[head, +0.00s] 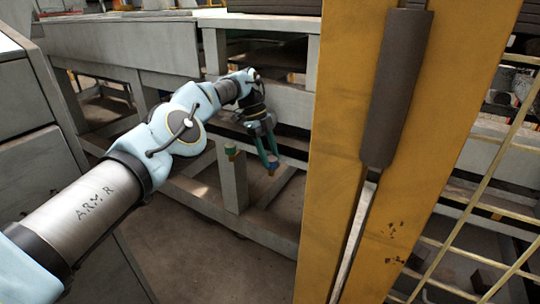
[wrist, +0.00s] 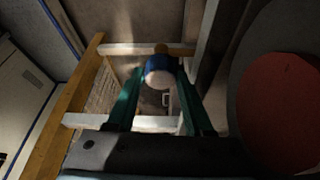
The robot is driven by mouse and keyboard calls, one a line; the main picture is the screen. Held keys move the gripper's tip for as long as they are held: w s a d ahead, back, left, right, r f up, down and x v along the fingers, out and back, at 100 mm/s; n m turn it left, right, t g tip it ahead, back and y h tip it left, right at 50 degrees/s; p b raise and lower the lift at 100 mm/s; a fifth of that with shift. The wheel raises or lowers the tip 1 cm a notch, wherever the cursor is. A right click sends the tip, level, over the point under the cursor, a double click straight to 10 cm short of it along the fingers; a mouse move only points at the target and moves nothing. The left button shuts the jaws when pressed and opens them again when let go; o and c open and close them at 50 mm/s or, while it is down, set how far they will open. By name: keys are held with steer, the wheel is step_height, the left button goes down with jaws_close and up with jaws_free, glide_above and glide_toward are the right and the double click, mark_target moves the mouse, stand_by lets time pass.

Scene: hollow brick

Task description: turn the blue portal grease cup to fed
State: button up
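The blue portal grease cup (wrist: 160,70) shows in the wrist view as a blue body with a pale round end, between the tips of my gripper's green fingers (wrist: 159,82). One finger lies on each side of it, and I cannot tell whether they touch it. In the head view my gripper (head: 270,158) points downward beside the yellow column, with the small blue cup (head: 272,168) at its fingertips. The fingers partly hide the cup there. I cannot read which way the cup is turned.
A second, green-and-gold cup (head: 231,151) sits on a grey post (head: 232,182) left of my gripper. A wide yellow column (head: 335,180) stands close on the right. A large red disc (wrist: 280,112) fills the wrist view's right side. Grey frame beams surround the area.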

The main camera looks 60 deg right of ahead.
steer(key=o, duration=0.3)
steer(key=shift+o, duration=0.2)
steer(key=shift+r, duration=0.15)
steer(key=shift+n, duration=0.3)
